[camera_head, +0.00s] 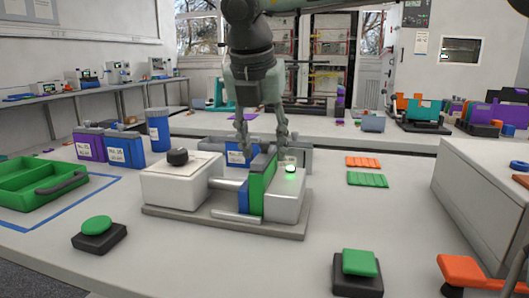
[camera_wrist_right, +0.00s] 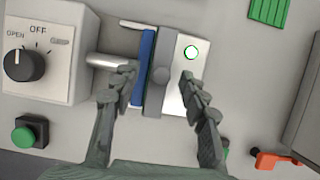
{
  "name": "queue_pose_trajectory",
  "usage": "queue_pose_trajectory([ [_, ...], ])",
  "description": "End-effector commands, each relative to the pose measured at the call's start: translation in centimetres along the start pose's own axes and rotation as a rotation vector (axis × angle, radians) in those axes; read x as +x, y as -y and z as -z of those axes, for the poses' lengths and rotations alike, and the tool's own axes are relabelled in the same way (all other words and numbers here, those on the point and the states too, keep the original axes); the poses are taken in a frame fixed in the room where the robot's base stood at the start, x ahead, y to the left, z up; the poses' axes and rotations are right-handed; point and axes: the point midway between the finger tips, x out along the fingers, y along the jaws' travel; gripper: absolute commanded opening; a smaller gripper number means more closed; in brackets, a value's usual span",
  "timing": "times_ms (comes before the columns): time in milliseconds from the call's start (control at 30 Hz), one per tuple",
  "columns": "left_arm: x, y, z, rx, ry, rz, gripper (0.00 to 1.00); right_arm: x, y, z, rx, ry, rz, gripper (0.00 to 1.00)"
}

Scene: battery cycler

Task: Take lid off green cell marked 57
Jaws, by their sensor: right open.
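The green cell (camera_head: 258,187) stands upright in the battery cycler (camera_head: 225,225), between a blue plate (camera_head: 243,198) and a white block (camera_head: 285,200) with a lit green lamp. I cannot read a number on it. My right gripper (camera_head: 262,148) is open and points down over the cell. In the wrist view its fingers (camera_wrist_right: 158,75) are on either side of the lid, apart from it. My left gripper is not in view.
A white box with a black dial (camera_head: 177,157) is at the cycler's left. Blue and purple labelled containers (camera_head: 126,149) stand behind left; a green tray (camera_head: 35,187) lies far left. Green (camera_head: 97,226) and right-hand green buttons (camera_head: 359,262) stand in front. A grey cabinet (camera_head: 480,205) stands right.

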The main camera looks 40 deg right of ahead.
Motion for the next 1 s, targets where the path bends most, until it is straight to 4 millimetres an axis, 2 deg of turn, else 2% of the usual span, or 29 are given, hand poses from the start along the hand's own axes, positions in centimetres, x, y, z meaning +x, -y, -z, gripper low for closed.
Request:
queue_pose_trajectory([
  [67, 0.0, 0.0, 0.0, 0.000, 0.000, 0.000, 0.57, 0.0, 0.0, 0.0, 0.000, 0.000, 0.000, 0.41],
  [367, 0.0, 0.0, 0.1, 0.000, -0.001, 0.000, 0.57, -0.1, 0.0, 0.0, 0.000, 0.000, 0.001, 0.04],
  [700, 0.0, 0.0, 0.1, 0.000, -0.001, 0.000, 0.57, -0.6, 0.0, -0.2, 0.001, 0.002, 0.001, 0.03],
  [833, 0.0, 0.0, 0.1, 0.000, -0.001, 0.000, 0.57, -2.4, 0.0, -1.0, 0.003, 0.004, -0.001, 0.03],
  [1000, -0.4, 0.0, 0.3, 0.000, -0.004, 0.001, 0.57, -5.7, -0.1, -2.4, 0.003, 0.004, 0.000, 0.03],
])
